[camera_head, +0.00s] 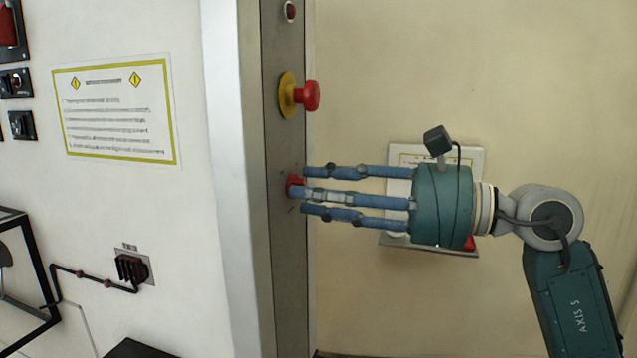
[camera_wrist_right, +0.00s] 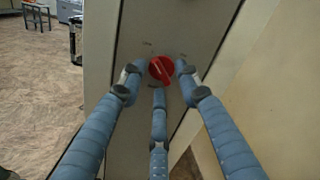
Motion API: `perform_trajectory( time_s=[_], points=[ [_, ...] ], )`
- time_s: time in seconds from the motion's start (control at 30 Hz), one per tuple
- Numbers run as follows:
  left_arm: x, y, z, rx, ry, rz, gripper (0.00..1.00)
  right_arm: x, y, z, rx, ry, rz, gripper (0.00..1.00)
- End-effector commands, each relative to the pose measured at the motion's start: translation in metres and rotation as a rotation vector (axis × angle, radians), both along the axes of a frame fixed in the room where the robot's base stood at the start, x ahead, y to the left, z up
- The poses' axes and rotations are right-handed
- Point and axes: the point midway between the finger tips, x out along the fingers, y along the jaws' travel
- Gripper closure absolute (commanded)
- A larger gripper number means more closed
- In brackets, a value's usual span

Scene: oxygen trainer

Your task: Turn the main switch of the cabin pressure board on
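The red rotary switch (camera_head: 294,186) sits low on the narrow grey metal panel (camera_head: 281,140). In the wrist view the switch (camera_wrist_right: 161,69) is a round red knob with a raised grip bar slanting down to the right. Small labels around it are too blurred to read. My right gripper (camera_head: 304,191) points at the panel from the right, its three blue fingers straight. In the wrist view the right gripper's fingertips (camera_wrist_right: 157,82) are spread around the knob at left, right and below, with small gaps visible. Contact cannot be made out. My left gripper is not in view.
A red mushroom button (camera_head: 308,95) on a yellow base sticks out above the switch. A pale wall box (camera_head: 470,160) is partly hidden behind my right gripper. A notice (camera_head: 115,112) and a black connector with cable (camera_head: 131,268) are on the left wall.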

Motion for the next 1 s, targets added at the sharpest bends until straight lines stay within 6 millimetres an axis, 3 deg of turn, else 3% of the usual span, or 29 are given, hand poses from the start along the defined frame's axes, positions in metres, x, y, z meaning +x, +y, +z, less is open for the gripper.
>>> perform_trajectory(
  time_s=[0.27, 0.43, 1.0],
  points=[
    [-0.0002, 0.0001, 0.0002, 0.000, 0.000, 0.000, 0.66, 0.0004, 0.0016, -0.0003, 0.001, 0.001, 0.001, 0.67],
    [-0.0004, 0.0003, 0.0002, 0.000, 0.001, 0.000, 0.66, 0.0004, 0.0014, -0.0001, 0.001, 0.001, 0.001, 1.00],
    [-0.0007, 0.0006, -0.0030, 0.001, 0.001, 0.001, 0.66, 0.0000, 0.0009, -0.0006, 0.038, 0.119, -0.001, 1.00]
  ],
)
